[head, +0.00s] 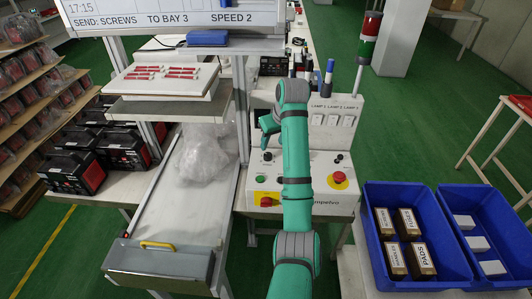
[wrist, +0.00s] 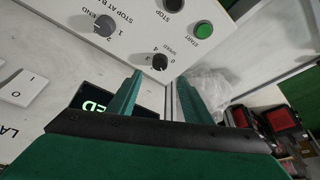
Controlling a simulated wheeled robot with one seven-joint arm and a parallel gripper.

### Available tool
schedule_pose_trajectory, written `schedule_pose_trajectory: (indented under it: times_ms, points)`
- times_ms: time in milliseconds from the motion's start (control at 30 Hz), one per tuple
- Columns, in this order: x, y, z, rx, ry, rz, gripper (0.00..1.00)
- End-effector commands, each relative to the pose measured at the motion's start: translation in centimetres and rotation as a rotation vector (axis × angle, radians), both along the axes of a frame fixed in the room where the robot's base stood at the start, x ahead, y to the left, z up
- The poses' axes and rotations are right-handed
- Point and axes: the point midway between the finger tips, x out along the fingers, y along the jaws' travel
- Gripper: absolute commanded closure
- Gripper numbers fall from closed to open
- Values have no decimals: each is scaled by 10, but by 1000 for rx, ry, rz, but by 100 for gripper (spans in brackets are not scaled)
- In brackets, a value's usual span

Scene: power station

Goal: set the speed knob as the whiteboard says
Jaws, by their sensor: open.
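The whiteboard (head: 180,18) at the top of the head view reads "SEND: SCREWS TO BAY 3 SPEED 2". In the wrist view the speed knob (wrist: 160,62) is a small dark knob with a number scale, just beyond my fingertips. Its exact setting is too small to read. My gripper (wrist: 158,78) is open and empty, its two green fingers apart, not around the knob. In the head view my arm reaches over the control panel (head: 315,165) and hides part of it.
Near the speed knob are the stop-at-bay knob (wrist: 105,26), the green start button (wrist: 203,28) and the black stop button (wrist: 174,4). A red emergency button (head: 338,180) is at the panel's right. A clear bag (head: 203,153) lies on the chute. Blue crates (head: 372,262) stand right.

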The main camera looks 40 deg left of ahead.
Motion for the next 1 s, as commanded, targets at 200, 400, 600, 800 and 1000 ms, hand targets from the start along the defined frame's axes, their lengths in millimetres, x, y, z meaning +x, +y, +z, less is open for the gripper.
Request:
schedule_pose_trajectory:
  times_ms: [200, 400, 600, 800, 1000]
  points:
    - [6, 12, -38, -1, 3, -1, 55]
    - [13, 23, -65, 0, 1, -2, 55]
    - [15, 30, -80, 2, -1, 1, 55]
    - [16, 31, -83, 2, -1, 0, 55]
    - [16, 30, -83, 2, -1, 0, 69]
